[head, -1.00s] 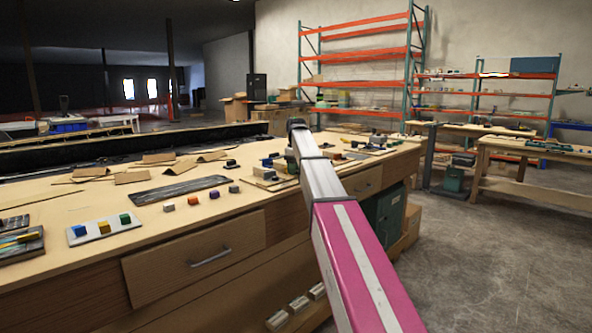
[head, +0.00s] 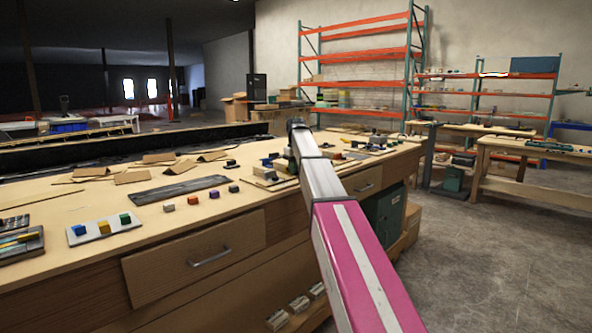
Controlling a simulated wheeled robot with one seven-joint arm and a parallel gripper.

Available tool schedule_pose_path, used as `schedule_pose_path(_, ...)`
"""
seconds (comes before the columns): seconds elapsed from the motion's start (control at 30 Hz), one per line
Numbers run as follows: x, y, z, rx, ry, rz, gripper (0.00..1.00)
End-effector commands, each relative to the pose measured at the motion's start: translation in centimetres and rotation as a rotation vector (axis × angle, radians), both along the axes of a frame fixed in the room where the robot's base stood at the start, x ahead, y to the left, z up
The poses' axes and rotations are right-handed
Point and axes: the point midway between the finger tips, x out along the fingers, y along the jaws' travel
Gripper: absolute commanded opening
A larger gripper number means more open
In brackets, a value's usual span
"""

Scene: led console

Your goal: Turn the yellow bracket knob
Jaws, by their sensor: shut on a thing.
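The bench (head: 150,260) carries several small boards with coloured parts. My arm crosses the bench's right part, and its dark far end stands over a wooden board (head: 262,181) with dark, blue and greenish parts. My gripper does not show; it seems hidden behind my arm, so what it touches is hidden too. I cannot make out for sure which part is the yellow bracket knob. A yellow block (head: 104,227) sits between a blue and a green one on a pale plate at the left. A yellow bar (head: 25,238) lies on a dark panel at the far left.
Loose cubes (head: 194,200) and a dark flat plate (head: 180,190) lie left of my arm. Cardboard pieces (head: 132,177) lie farther back. More small coloured parts (head: 375,142) are right of my arm. A drawer handle (head: 209,256) juts from the bench front.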

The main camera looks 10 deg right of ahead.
Motion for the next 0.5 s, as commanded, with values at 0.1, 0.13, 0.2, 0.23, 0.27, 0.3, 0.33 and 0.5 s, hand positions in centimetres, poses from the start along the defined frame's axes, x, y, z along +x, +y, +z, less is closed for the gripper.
schedule_pose_path(0.1,0.0,-0.01,0.05,0.0,0.0,-0.086,0.02)
schedule_pose_path(0.13,0.0,-0.01,0.05,0.0,0.0,-0.106,0.02)
schedule_pose_path(0.2,0.0,-0.01,0.05,0.0,0.0,-0.15,0.02)
schedule_pose_path(0.23,0.0,-0.01,0.06,0.0,0.0,-0.167,0.02)
schedule_pose_path(0.27,0.0,-0.01,0.06,0.0,0.0,-0.184,0.02)
schedule_pose_path(0.3,0.0,-0.01,0.07,0.0,0.0,-0.204,0.02)
schedule_pose_path(0.33,0.0,-0.01,0.07,0.0,0.0,-0.217,0.02)
schedule_pose_path(0.5,0.0,-0.01,0.08,0.0,0.0,-0.274,0.02)
